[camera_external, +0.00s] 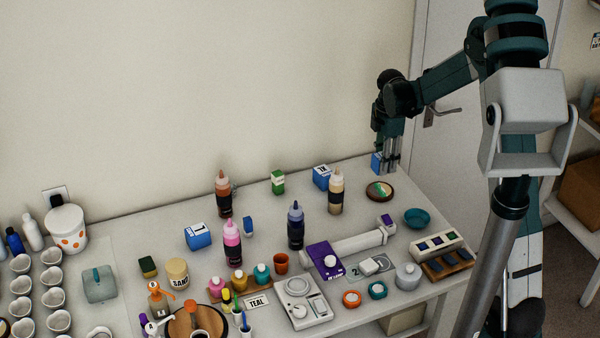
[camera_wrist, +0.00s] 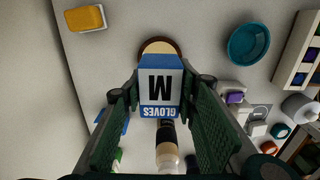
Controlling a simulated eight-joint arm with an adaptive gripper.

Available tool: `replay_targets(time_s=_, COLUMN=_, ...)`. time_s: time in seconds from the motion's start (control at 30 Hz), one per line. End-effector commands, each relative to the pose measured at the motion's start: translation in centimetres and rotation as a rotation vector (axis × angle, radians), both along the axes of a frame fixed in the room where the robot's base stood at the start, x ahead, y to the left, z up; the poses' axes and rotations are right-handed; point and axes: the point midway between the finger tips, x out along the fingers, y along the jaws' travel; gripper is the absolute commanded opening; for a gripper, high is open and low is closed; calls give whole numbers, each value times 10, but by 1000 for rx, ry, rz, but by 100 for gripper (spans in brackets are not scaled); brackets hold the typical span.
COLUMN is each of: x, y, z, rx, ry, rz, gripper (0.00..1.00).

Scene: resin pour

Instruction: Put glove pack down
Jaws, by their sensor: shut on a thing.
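My gripper (camera_external: 388,166) is shut on a blue and white glove pack (camera_external: 377,161), held above the back right part of the table. In the wrist view the pack (camera_wrist: 160,84) sits between the two fingers of the gripper (camera_wrist: 161,95), with "M" and "GLOVES" facing the camera. Two other blue glove packs stand on the table, one marked "L" (camera_external: 198,237) and another (camera_external: 321,177) near the back. Whether the held pack touches anything below cannot be told.
A round brown-rimmed disc (camera_external: 379,190) lies just below and in front of my gripper. A teal bowl (camera_external: 417,217) is to its right. A cream-coloured bottle (camera_external: 336,192) stands to the left. A yellow block (camera_wrist: 85,18) shows in the wrist view, with bare table around it.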

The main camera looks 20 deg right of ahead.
Motion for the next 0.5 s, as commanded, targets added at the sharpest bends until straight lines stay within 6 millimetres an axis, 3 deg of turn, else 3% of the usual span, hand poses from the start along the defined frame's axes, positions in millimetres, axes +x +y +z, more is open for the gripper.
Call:
replay_targets(time_s=0.3, x=0, y=0, z=-40, rx=0, ry=0, rz=0, gripper=20)
replay_targets(time_s=0.5, x=0, y=0, z=-47, rx=0, ry=0, rz=0, gripper=20)
